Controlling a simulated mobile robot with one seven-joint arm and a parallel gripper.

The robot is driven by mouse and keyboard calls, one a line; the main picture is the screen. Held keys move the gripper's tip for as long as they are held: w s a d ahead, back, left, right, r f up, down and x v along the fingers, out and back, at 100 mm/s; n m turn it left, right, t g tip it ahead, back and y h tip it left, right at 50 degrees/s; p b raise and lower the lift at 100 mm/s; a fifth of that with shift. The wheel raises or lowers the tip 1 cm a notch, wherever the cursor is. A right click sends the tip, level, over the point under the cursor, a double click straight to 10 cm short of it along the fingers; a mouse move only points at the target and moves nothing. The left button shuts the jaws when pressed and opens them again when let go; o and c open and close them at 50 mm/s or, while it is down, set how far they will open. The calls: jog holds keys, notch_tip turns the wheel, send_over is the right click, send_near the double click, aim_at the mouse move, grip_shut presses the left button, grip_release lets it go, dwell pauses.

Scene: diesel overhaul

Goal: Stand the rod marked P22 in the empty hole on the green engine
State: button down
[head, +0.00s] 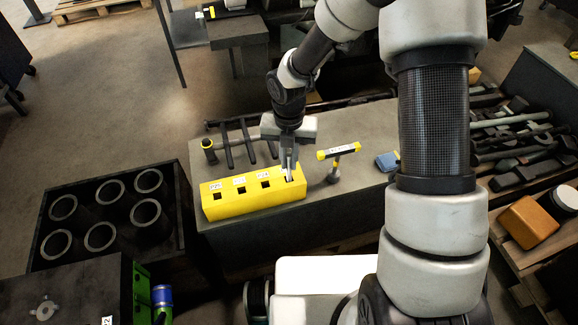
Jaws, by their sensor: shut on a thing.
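My gripper (289,168) points down at the right end of a yellow block (228,208) on the grey bench. It is shut on a slim light-coloured piece at the block's rightmost hole; the fingers hide most of it, and I cannot read a P22 mark. Three other square holes in the block show dark and have small white labels beside them, too small to read surely. A green part (141,290), perhaps of the green engine, shows at the lower left beside a dark block; no empty hole can be made out on it.
A T-shaped tool with yellow ends (340,152) stands right of the block. A dark rack (236,146) lies behind it. A black crate with several round sleeves (178,195) is at left. Tools lie on a pallet at right. My arm covers the centre right.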

notch_tip(320, 180, up, 6)
jog(key=shift+f+p, duration=0.2)
jog(key=shift+p, duration=0.35)
notch_tip(320, 180, up, 11)
jog(key=p, duration=1.1)
jog(key=shift+r+p, duration=0.2)
jog(key=shift+p, duration=0.15)
jog(key=shift+d, duration=0.1)
